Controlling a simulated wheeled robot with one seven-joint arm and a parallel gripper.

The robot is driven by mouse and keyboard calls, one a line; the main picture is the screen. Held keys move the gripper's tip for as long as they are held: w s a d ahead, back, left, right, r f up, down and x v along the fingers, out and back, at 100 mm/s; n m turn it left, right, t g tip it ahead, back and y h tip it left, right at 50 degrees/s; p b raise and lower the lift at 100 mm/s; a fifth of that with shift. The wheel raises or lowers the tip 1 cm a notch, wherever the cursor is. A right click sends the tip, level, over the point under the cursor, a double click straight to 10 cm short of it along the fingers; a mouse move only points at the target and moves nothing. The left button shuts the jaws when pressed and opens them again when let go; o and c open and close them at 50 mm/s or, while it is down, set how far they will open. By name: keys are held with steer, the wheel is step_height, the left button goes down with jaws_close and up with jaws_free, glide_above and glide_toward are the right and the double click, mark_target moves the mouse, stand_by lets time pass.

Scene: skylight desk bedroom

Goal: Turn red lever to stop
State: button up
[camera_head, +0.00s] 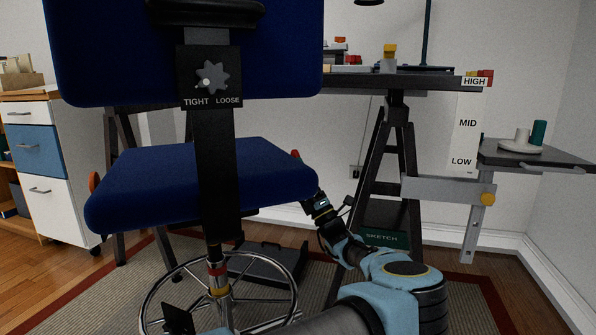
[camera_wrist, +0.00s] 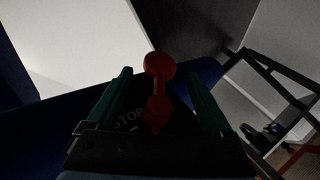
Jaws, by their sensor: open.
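The red lever (camera_wrist: 158,88) is in the middle of the wrist view, with a round knob at its top and a narrow stem. It stands between the two green fingers of my gripper (camera_wrist: 156,76), which are apart with a gap on each side of it. A dark plate with the white word STOP (camera_wrist: 129,119) lies beside the lever's base, to its left. In the head view, the red lever (camera_head: 296,153) shows only as a small red tip at the right edge of the blue seat (camera_head: 190,185). My gripper (camera_head: 312,192) is beside that edge, its fingers mostly hidden.
The blue chair back (camera_head: 190,50) carries a TIGHT/LOOSE knob (camera_head: 212,78). An orange-red knob (camera_head: 94,181) is at the seat's left side. A black trestle (camera_head: 397,150) and a side shelf (camera_head: 530,153) stand to the right. A drawer cabinet (camera_head: 40,160) is at left.

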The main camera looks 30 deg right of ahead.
steer(key=shift+w+a+r, duration=0.15)
steer(key=shift+w+r, duration=0.35)
steer(key=shift+c, duration=0.4)
jaws_close()
stand_by(0.4)
